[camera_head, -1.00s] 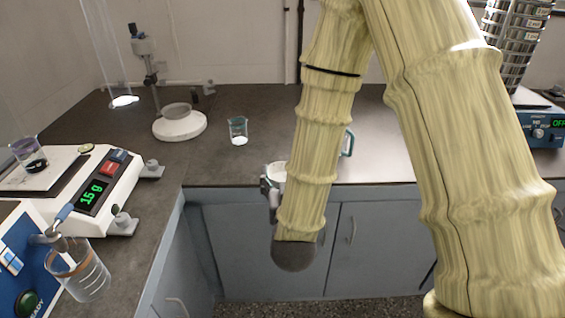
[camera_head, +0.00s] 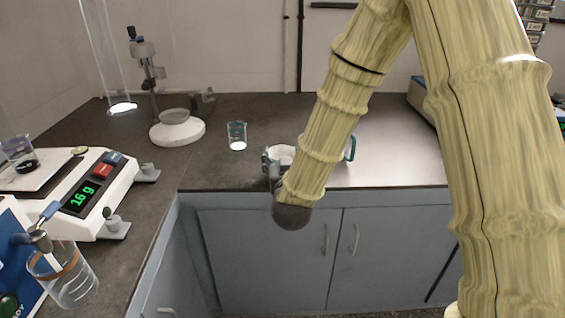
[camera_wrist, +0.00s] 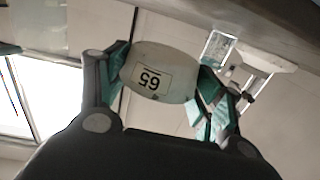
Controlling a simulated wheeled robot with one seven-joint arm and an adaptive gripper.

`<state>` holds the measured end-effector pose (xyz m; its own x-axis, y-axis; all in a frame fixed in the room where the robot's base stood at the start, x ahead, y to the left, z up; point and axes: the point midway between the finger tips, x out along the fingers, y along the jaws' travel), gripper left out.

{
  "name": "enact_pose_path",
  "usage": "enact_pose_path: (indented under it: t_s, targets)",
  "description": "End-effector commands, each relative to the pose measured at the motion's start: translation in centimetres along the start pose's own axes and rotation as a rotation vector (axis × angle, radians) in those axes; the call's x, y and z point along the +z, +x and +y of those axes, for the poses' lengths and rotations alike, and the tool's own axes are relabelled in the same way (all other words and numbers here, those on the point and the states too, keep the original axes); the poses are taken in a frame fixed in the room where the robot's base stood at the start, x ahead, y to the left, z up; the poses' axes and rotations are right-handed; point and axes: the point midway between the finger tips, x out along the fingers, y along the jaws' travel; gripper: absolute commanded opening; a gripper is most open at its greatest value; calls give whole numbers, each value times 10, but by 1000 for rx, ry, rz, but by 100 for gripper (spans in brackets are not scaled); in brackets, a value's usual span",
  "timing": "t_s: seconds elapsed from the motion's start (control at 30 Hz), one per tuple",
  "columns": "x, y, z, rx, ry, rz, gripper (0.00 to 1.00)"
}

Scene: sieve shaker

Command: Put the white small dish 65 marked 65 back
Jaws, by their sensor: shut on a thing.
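My gripper (camera_wrist: 158,80) is shut on the white small dish (camera_wrist: 160,60). Its label reads 65, upside down in the wrist view, and the fingers with green pads press it from both sides. In the head view the dish (camera_head: 281,153) shows as a white rim beside my gripper (camera_head: 268,168), near the front edge of the counter. My arm hides part of the dish and gripper there. I cannot see whether the dish holds anything.
The dark counter (camera_head: 222,172) has free room around a small glass beaker (camera_head: 237,136). A stand with a white round base (camera_head: 177,131) is at the back left. A balance (camera_head: 112,195) reading 16 g and a glass beaker (camera_head: 70,280) are at left. Grey cabinets (camera_head: 265,250) lie below.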

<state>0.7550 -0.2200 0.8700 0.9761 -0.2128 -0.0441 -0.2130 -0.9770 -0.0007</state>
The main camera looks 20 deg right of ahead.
Motion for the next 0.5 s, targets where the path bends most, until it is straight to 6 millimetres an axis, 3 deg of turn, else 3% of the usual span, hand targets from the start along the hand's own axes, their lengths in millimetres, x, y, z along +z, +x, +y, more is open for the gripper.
enact_pose_path:
  t_s: [0.13,0.43,0.5]
  targets:
    - [1,20,2,1,0,1,43]
    - [2,37,3,1,0,1,43]
    - [12,37,3,0,-1,-2,43]
